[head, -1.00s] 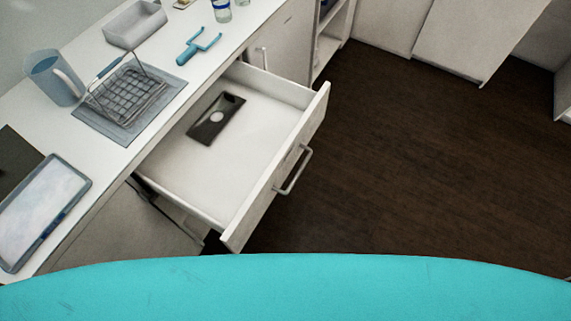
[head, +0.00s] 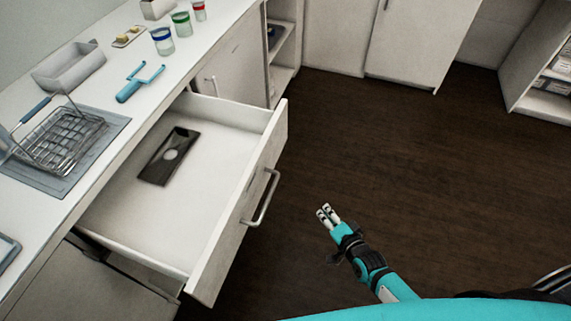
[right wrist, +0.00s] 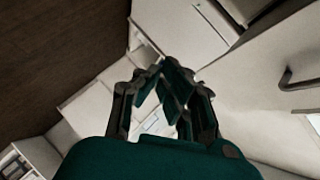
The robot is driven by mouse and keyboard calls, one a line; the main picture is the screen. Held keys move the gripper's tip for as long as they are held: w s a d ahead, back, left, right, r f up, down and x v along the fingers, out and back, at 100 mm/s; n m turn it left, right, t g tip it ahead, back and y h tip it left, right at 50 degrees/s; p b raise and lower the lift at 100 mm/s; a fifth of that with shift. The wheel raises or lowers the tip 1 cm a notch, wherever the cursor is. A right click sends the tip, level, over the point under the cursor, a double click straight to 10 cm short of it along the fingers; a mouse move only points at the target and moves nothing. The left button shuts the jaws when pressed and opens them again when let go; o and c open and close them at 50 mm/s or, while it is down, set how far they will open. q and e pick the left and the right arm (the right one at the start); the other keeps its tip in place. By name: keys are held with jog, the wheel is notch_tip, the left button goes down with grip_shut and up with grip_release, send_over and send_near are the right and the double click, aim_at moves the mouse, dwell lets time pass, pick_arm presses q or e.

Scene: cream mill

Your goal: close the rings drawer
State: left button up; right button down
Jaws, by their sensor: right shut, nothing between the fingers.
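The rings drawer (head: 190,215) is a white drawer standing pulled out from the counter in the head view. A dark flat item with a pale round spot (head: 167,156) lies inside it. The bar handle (head: 262,198) is on its front panel, facing right. My right gripper (head: 327,213) is shut and empty, over the floor to the right of the handle and apart from it. In the right wrist view the fingers (right wrist: 165,75) show in the middle, and a bar handle (right wrist: 297,80) shows at the right edge. My left gripper is not in view.
The counter holds a wire basket (head: 60,140), a grey tray (head: 68,66), a blue forked tool (head: 139,82) and several cups (head: 162,41). White cabinets (head: 415,40) and an open shelf unit (head: 545,85) stand at the back. The dark floor (head: 400,140) right of the drawer is clear.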

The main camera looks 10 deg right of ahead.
jog(key=w+a+r+m+t+y+b, duration=0.1)
jog(key=w+r+m+t, duration=0.1)
jog(key=r, duration=0.4)
jog(key=w+a+r+m+t+y+b, duration=0.1)
jog(key=w+a+r+m+t, duration=0.15)
jog(key=r, duration=0.45)
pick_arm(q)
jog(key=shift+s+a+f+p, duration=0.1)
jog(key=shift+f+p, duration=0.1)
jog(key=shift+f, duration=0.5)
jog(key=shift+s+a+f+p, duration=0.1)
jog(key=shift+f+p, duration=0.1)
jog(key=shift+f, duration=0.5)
pick_arm(e)
jog(key=shift+s+a+f+x, duration=0.15)
jog(key=shift+a+x, duration=0.15)
jog(key=shift+x, duration=1.8)
jog(key=shift+a+f+x, duration=0.15)
jog(key=shift+a+x, duration=0.1)
jog(key=shift+x, duration=1.85)
jog(key=shift+s+a+f+x, duration=0.1)
jog(key=shift+a+x, duration=0.2)
jog(key=shift+x, duration=1.8)
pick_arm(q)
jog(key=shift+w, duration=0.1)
